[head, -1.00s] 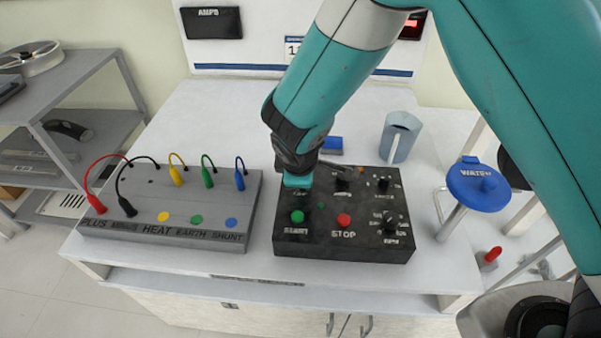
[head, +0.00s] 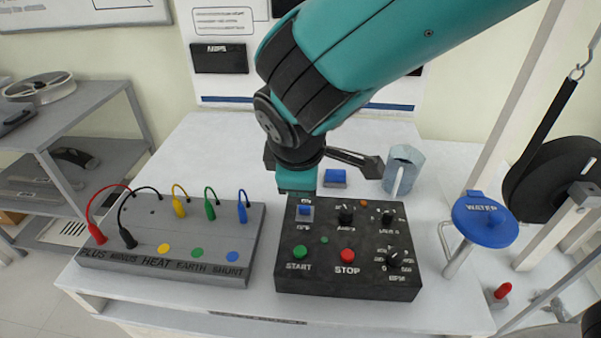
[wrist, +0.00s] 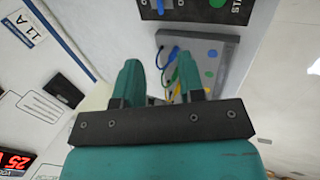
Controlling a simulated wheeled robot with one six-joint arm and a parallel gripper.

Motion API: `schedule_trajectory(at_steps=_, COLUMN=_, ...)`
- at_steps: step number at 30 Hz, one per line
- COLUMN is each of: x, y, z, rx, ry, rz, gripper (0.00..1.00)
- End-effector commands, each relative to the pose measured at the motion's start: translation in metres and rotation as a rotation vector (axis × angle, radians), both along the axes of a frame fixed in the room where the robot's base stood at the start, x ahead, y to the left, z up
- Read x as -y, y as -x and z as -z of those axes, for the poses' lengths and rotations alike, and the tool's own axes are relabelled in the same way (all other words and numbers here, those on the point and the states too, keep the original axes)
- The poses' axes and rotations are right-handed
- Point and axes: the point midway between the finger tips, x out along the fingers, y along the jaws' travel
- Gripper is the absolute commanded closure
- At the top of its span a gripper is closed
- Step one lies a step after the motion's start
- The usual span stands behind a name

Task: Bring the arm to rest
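My gripper (head: 297,182) hangs from the teal arm, pointing down, at the back left edge of the black control box (head: 346,281). It looks raised a little above the box, but the exact gap is hard to tell. In the wrist view the two teal fingers of my gripper (wrist: 160,78) stand apart with nothing between them. The box has a blue switch (head: 305,210), a green START button (head: 300,252), a red STOP button (head: 347,256) and several black knobs.
A grey lead panel (head: 160,266) with coloured leads stands left of the box. Behind are a blue block (head: 335,178) and a grey cup (head: 404,166). A blue WATER valve (head: 485,221) is at the right. The back left bench top is clear.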

Motion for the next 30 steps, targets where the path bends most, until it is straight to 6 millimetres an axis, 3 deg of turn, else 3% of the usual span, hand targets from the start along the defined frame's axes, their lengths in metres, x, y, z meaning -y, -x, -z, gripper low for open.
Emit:
schedule_trajectory(at_steps=16, x=0.0, y=0.003, z=-0.006, rx=0.0, ry=0.0, rz=0.0, gripper=0.64)
schedule_trajectory(at_steps=20, x=0.013, y=0.008, z=-0.012, rx=-0.036, ry=-0.047, rz=0.054, gripper=0.64)
schedule_trajectory(at_steps=23, x=0.04, y=0.024, z=-0.025, rx=-0.119, ry=-0.159, rz=0.179, gripper=0.64)
schedule_trajectory(at_steps=27, x=0.081, y=0.071, z=-0.049, rx=-0.278, ry=-0.354, rz=0.401, gripper=0.64)
schedule_trajectory(at_steps=30, x=0.099, y=0.11, z=-0.062, rx=-0.378, ry=-0.462, rz=0.529, gripper=0.64)
